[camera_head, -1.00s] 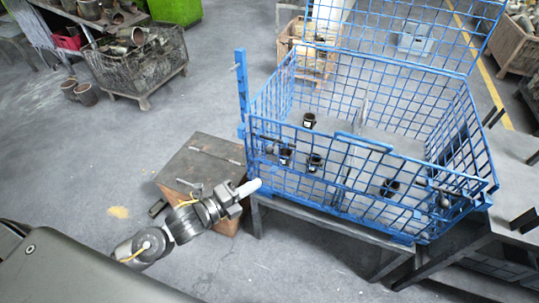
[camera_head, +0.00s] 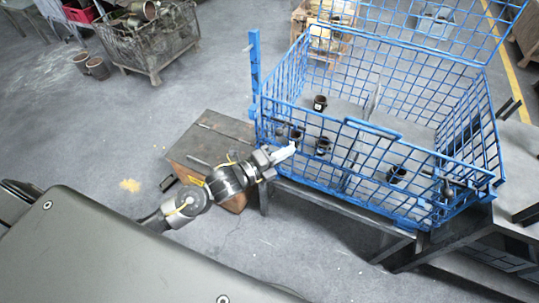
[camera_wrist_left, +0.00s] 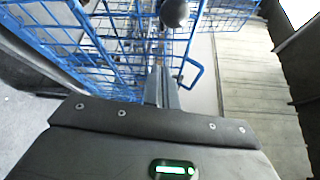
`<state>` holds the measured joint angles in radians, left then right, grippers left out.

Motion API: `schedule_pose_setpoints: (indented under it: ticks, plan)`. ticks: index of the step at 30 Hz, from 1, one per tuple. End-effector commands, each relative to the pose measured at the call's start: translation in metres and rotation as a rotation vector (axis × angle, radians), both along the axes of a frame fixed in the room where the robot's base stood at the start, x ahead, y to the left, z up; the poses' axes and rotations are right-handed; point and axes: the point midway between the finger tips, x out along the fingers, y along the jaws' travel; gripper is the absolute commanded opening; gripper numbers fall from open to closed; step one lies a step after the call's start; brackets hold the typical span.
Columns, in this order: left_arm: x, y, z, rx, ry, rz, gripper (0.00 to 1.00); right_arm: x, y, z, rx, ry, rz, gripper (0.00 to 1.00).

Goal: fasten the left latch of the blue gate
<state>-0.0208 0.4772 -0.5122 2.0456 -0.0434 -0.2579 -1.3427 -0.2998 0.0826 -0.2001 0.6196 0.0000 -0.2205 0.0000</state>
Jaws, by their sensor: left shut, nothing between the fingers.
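The blue gate is the front mesh panel (camera_head: 350,165) of a blue wire cage on a dark metal stand. My left gripper (camera_head: 288,151) is at the left end of this panel, close in front of it. In the left wrist view its fingers (camera_wrist_left: 162,85) are shut with nothing between them. A dark round knob (camera_wrist_left: 174,12) shows just beyond the fingertips, with a blue bent rod (camera_wrist_left: 190,75) to their right. Whether the fingers touch the knob or the rod cannot be told. The left latch is hard to make out in the head view. My right gripper is not in view.
Several dark cups, one (camera_head: 320,102) near the back, stand inside the cage. A wooden box (camera_head: 208,150) is on the floor left of the stand. A blue post (camera_head: 254,75) rises at the cage's left corner. Open floor lies to the left.

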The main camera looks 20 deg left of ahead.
Motion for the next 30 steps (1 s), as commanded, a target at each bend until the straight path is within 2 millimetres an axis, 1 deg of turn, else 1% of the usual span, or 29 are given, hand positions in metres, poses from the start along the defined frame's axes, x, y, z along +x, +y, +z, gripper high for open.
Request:
schedule_pose_setpoints:
  ticks: [1, 3, 4, 7, 13, 17, 26, 30]
  plan:
    - [0.009, -0.006, 0.002, -0.001, 0.000, 0.001, 0.00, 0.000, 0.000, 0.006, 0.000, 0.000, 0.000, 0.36]
    - [0.020, -0.014, 0.001, 0.000, 0.000, 0.000, 0.00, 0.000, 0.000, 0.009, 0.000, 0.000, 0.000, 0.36]
    - [0.022, -0.011, 0.002, 0.003, -0.001, 0.000, 0.00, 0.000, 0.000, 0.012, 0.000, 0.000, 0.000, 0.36]
    - [0.024, 0.007, 0.005, 0.005, 0.000, 0.000, 0.00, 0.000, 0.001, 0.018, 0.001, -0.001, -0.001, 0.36]
    - [0.028, 0.022, 0.006, 0.003, 0.001, -0.001, 0.00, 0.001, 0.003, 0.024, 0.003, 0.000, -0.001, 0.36]
    - [0.029, 0.025, 0.006, 0.002, 0.001, -0.001, 0.00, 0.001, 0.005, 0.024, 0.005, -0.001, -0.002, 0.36]
    - [0.029, 0.026, 0.005, 0.001, 0.000, -0.001, 0.00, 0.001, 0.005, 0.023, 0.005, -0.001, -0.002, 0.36]
    - [0.034, 0.028, 0.005, 0.003, -0.005, -0.019, 0.00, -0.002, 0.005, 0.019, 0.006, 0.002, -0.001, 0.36]
